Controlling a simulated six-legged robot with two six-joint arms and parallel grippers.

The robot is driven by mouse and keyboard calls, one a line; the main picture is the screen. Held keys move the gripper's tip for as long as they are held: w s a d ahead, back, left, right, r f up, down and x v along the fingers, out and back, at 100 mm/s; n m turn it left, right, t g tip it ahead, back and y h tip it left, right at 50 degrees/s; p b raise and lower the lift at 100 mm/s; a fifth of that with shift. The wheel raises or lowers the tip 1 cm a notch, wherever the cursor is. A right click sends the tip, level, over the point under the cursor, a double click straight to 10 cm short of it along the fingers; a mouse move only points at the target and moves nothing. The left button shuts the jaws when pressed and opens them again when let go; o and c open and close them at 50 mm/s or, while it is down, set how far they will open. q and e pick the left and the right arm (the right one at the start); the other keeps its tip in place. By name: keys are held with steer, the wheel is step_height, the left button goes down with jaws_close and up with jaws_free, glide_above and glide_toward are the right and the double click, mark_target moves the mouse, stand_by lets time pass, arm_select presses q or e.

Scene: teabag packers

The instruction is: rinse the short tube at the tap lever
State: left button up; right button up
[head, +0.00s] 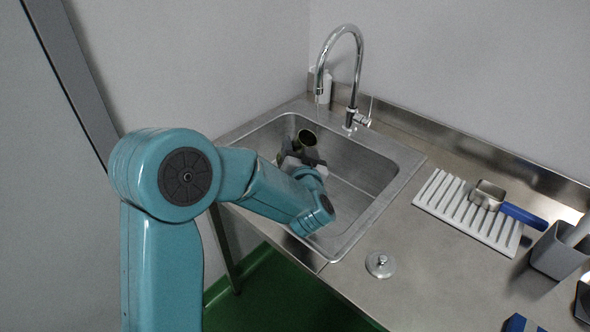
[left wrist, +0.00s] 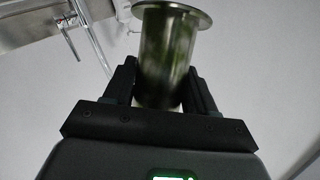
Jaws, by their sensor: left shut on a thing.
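The short tube (head: 307,138) is a shiny metal cylinder with a flared rim, greenish inside. My left gripper (head: 302,155) is shut on it and holds it over the sink basin. In the left wrist view the tube (left wrist: 166,60) stands between both dark fingers, its flanged rim away from the palm. The tap (head: 355,70) is a tall chrome gooseneck behind the sink, its spout near the tube but apart from it. The tap lever (head: 370,110) sits at the right of its base. I cannot tell whether water runs. My right gripper is out of view.
The steel sink (head: 390,190) is set in a steel counter. A soap bottle (head: 325,86) stands behind it. Right of it are a white ribbed rack (head: 435,190) with a blue-handled scoop (head: 489,194), a grey holder (head: 556,254) and a small round metal lid (head: 380,264).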

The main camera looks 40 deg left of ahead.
arm_select(q)
steer(key=shift+a+f, duration=0.2)
steer(key=shift+a, duration=0.1)
steer(key=shift+w+d, duration=0.1)
steer(key=shift+w, duration=0.45)
steer(key=shift+w+a+f+n, duration=0.15)
steer(key=shift+w+a+n, duration=0.2)
steer(key=shift+a, duration=0.25)
steer(key=w+a+f+p, duration=0.1)
steer(key=w+a, duration=0.3)
steer(key=w, duration=0.6)
steer(key=shift+w+a+f, duration=0.25)
steer(key=shift+w+f, duration=0.15)
steer(key=shift+f, duration=0.2)
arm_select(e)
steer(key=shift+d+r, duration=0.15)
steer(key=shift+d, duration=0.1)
arm_select(q)
steer(key=shift+w, duration=0.1)
steer(key=shift+d, duration=0.1)
